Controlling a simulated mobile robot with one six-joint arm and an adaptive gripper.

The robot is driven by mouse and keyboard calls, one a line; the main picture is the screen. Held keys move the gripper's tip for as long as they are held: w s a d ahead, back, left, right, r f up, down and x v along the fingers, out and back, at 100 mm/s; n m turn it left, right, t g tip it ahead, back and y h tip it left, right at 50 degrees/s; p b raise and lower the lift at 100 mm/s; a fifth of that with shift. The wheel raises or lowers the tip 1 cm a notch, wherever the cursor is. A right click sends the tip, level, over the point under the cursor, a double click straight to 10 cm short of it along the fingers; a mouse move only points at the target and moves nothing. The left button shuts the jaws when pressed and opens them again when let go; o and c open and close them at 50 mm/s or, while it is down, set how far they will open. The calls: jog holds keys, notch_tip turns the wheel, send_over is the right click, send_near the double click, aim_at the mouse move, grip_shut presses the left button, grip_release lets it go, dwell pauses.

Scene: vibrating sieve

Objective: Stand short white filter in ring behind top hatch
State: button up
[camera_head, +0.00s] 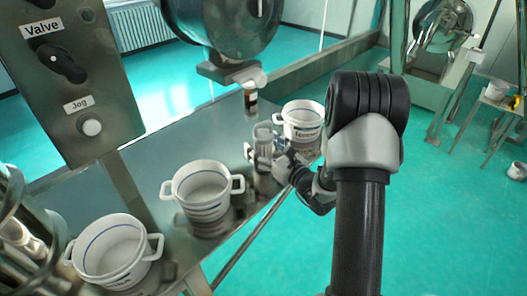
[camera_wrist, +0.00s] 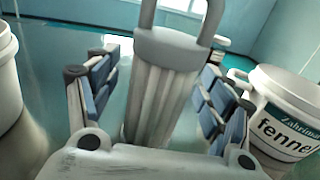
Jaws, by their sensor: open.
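A pale, ribbed cylindrical filter with a loop handle on top (camera_head: 264,133) stands upright on the steel table in the head view. In the wrist view the filter (camera_wrist: 158,95) is in the middle, its handle cut off by the top edge. My gripper (camera_head: 263,156) is open, with one blue-padded finger on each side of the filter and visible gaps between. The filter's lower end is hidden behind the gripper's palm in the wrist view. I cannot make out a ring or which hatch is the top one.
White two-handled pots stand on the table: one labelled "fennel" (camera_head: 303,122) close right of the filter, one (camera_head: 203,190) to its left, another (camera_head: 110,249) at front left.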

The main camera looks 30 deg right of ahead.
jog(key=c, duration=1.4)
